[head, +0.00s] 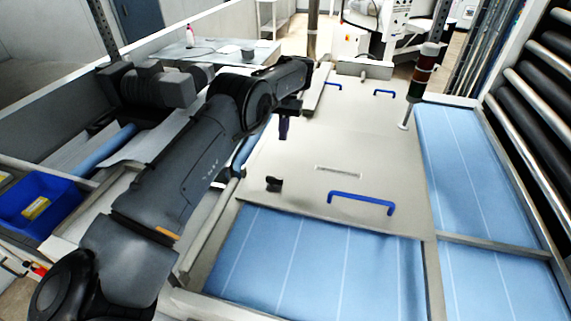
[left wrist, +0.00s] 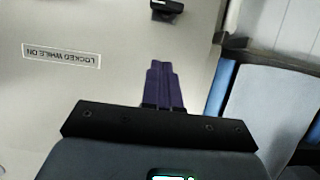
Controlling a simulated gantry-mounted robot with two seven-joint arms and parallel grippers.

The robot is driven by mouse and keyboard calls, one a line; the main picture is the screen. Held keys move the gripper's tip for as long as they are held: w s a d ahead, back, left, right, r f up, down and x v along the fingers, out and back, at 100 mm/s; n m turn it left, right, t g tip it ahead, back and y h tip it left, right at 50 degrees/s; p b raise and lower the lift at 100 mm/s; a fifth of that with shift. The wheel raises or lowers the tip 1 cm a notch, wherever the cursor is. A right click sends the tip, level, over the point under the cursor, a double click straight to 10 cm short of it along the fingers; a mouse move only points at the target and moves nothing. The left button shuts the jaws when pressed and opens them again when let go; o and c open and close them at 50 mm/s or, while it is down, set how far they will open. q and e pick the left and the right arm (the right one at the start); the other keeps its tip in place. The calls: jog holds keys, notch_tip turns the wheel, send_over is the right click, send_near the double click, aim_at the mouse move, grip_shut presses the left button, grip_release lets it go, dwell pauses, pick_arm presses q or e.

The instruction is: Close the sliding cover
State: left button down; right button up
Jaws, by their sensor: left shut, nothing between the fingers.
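The sliding cover (head: 300,170) is a flat cream panel in the middle of the head view, with a blue handle (head: 360,201) at its near edge. A small black latch or knob (head: 274,184) sits near its left side; it also shows at the top of the left wrist view (left wrist: 167,6). My left gripper (head: 284,128) is over the cover's left part, beyond the black knob and apart from the blue handle. In the left wrist view its purple fingers (left wrist: 160,85) are together and empty. My right gripper is not in view.
Blue belt (head: 320,260) lies exposed in front of the cover, and more blue belt (head: 465,160) runs along the right. A signal post (head: 421,75) stands at the cover's far right. A blue bin (head: 40,205) is at the left, and black rollers (head: 530,110) are at the right.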

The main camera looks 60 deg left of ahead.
pick_arm(q)
jog(key=b, duration=0.3)
send_over(278, 176)
jog(key=w+a, duration=0.2)
notch_tip(278, 176, down, 8)
jog(key=shift+a+r, duration=0.1)
jog(key=shift+s+d+p, duration=1)
jog(key=shift+d, duration=0.1)
jog(key=shift+s+d, duration=0.4)
jog(key=shift+d, duration=0.05)
jog(key=shift+s+d, duration=0.1)
